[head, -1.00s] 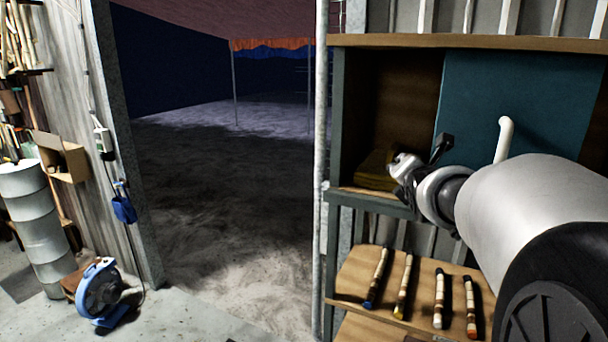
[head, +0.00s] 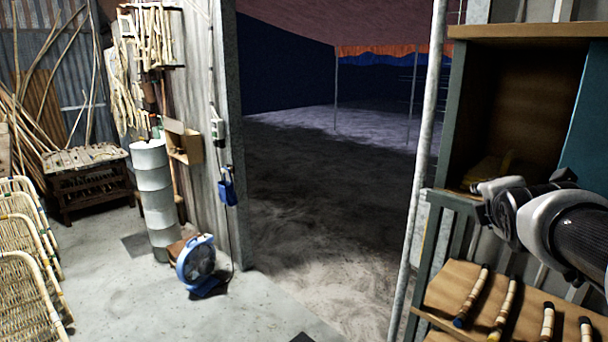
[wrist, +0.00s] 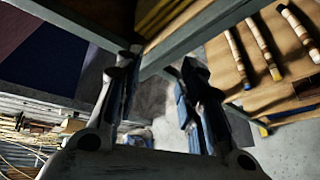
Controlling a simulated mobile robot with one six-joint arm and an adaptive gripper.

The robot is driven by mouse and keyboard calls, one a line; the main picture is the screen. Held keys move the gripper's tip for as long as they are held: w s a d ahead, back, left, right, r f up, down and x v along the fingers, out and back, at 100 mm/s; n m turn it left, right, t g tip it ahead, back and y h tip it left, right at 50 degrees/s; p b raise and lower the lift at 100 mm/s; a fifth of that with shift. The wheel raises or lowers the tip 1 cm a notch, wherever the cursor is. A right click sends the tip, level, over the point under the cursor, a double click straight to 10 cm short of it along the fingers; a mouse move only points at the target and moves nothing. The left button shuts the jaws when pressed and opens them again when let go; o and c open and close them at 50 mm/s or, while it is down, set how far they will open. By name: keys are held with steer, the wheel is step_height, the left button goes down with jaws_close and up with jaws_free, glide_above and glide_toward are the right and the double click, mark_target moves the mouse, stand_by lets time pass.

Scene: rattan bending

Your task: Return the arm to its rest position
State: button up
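My gripper (wrist: 160,75) shows in the wrist view with its two dark fingers spread apart and nothing between them. In the head view my arm reaches in from the right edge, its wrist part in front of the lower part of the open cabinet (head: 458,120); the fingers are not clear there. In the wrist view the fingers lie close in line with a grey-green frame bar (wrist: 185,38); I cannot tell whether they touch it.
Several banded sticks (head: 503,308) lie on a wooden shelf (head: 450,290) below the arm. A teal panel (head: 590,125) covers the cabinet's right side. A blue fan (head: 196,262) and a grey drum (head: 155,205) stand left. The open doorway between has clear floor.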

steer(key=s+a+f+m+g+y+b, duration=0.2)
steer(key=s+a+f+m+b, duration=0.3)
steer(key=s+a+f, duration=0.3)
steer(key=s+a+f+m+g+y+b, duration=0.2)
steer(key=s+a+f+m+b, duration=0.3)
steer(key=s+f, duration=0.5)
steer(key=s+a+f+m+g+y+b, duration=0.2)
steer(key=s+a+f+m+b, duration=0.3)
steer(key=f, duration=1.3)
steer(key=s+a+m+g, duration=0.1)
steer(key=s+a+m, duration=0.2)
steer(key=s+a, duration=0.1)
steer(key=shift+s+a+f+g+b, duration=0.15)
steer(key=shift+s+a+g+b, duration=0.2)
steer(key=shift+a, duration=0.5)
steer(key=shift+w+d, duration=0.1)
steer(key=shift+w, duration=0.05)
